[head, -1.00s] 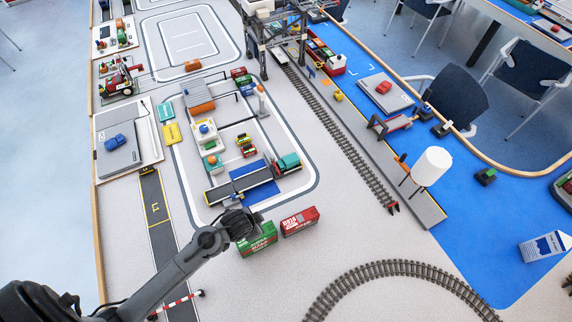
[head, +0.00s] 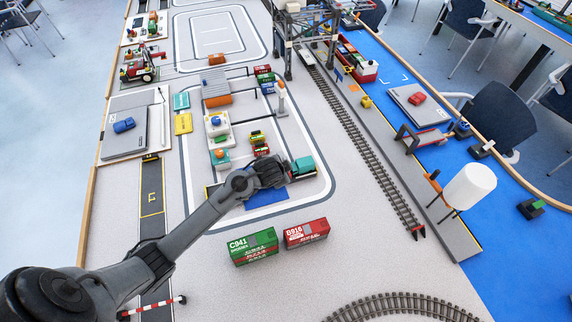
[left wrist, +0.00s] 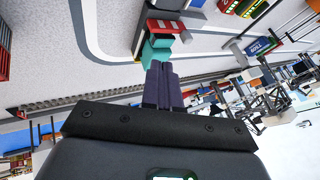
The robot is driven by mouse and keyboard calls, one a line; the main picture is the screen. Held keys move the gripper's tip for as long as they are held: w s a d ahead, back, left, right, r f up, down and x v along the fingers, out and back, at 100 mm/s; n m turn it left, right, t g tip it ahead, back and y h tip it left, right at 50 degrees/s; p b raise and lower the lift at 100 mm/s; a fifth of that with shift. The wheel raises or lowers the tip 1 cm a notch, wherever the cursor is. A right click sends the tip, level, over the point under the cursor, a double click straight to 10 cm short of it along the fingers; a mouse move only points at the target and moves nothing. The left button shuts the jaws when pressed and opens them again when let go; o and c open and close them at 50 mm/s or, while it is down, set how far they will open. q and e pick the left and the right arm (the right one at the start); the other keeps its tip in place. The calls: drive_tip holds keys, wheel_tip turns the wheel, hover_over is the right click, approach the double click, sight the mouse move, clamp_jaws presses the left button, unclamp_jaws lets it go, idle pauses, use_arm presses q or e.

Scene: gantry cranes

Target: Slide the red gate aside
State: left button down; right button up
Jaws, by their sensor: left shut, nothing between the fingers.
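A low red-barred frame with dark posts (head: 424,139), the thing most like a red gate, stands on the quay at the right of the head view. My left gripper (head: 280,173) is far to its left, over the road mat beside the teal truck (head: 304,166). In the left wrist view its fingers (left wrist: 164,72) are together and empty, pointing at the teal truck (left wrist: 157,48). I cannot tell whether they touch it. My arm and gripper hide much of the dark roadway piece beside the blue patch (head: 266,196). My right gripper is not in view.
A green container (head: 253,247) and a red container (head: 306,233) stand in front of the gripper. A red-and-white striped bar (head: 152,307) is at the lower left. A rail track (head: 370,150) and a white tank (head: 468,186) lie to the right.

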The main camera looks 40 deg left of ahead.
use_arm(q)
drive_tip(key=b+x, duration=0.2)
drive_tip(key=x, duration=0.7)
drive_tip(key=shift+w+f, duration=0.15)
drive_tip(key=shift+f, duration=0.1)
drive_tip(key=shift+w+a+f+b, duration=0.15)
drive_tip(key=shift+w+a, duration=0.25)
drive_tip(key=shift+a, duration=0.2)
drive_tip(key=shift+w+a+b, duration=0.15)
drive_tip(key=shift+w+a, duration=0.3)
drive_tip(key=shift+a, duration=0.15)
drive_tip(key=shift+w+a, duration=0.35)
drive_tip(key=shift+a, duration=0.2)
